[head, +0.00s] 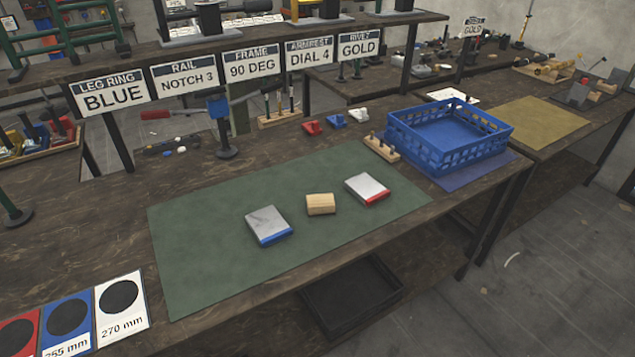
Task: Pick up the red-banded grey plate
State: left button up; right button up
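The red-banded grey plate (367,187) lies flat on the right part of the green mat (200,247), its red band along the near right edge. A blue-banded grey plate (267,224) lies on the mat to the left. A small wooden block (320,204) sits between the two plates, apart from both. Neither of my grippers shows in the head view.
A blue crate (450,160) stands on a blue mat behind and right of the red-banded plate. A small wooden peg holder (381,148) is beside it. Red, blue and white small parts lie behind the mat. Signs hang from the shelf above. The mat's front is clear.

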aim_at(366, 189)
jog(key=i+l+u, duration=0.2)
jog(key=l+u, duration=0.15)
jog(key=l, duration=0.3)
jog(key=i+l+u, duration=0.15)
jog(key=l+u, duration=0.25)
jog(key=l, duration=0.3)
jog(key=l+u, duration=0.35)
jog(key=l, duration=0.35)
